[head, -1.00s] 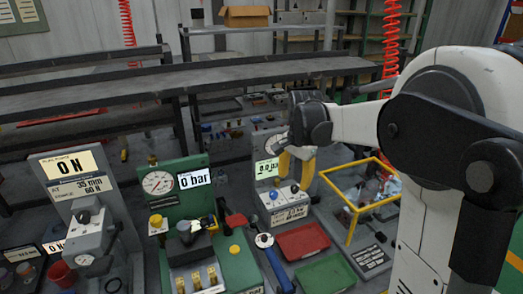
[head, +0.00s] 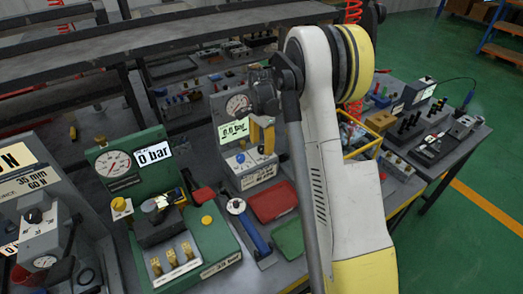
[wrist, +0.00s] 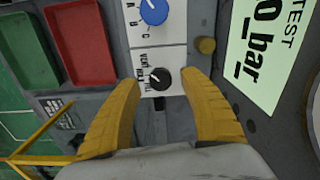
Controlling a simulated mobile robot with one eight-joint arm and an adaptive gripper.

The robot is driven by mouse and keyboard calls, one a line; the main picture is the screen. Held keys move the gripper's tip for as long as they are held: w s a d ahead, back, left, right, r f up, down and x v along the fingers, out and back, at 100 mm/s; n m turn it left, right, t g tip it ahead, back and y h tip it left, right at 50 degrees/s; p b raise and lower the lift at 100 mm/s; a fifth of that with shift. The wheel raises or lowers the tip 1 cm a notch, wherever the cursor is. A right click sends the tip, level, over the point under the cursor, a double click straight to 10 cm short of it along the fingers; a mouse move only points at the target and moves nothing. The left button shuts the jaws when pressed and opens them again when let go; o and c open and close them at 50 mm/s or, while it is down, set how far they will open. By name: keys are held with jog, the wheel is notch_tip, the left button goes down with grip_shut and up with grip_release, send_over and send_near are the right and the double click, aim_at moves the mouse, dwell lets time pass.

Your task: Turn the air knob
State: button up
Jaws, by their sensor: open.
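The grey test station (head: 243,172) has a dial gauge, a lit bar display and a sloped white panel. A blue knob (wrist: 153,11) and a smaller black knob (wrist: 160,78), with lettering beside it that looks like "VENT" and "FILL", sit on the panel in the wrist view. Neither knob carries a readable "air" label. My gripper (wrist: 160,80) is open, with its yellow fingers on either side of the black knob in that view. Contact cannot be told. In the head view my gripper (head: 262,138) is over the station's right side.
A green gauge station (head: 150,180) reading 0 bar stands to the left. Red (head: 273,202) and green (head: 289,238) trays lie in front and to the right. A yellow frame (head: 365,140) rises close to my arm. A blue-handled tool (head: 253,230) lies nearby.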

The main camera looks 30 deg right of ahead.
jog(key=shift+f, duration=0.75)
grip_shut()
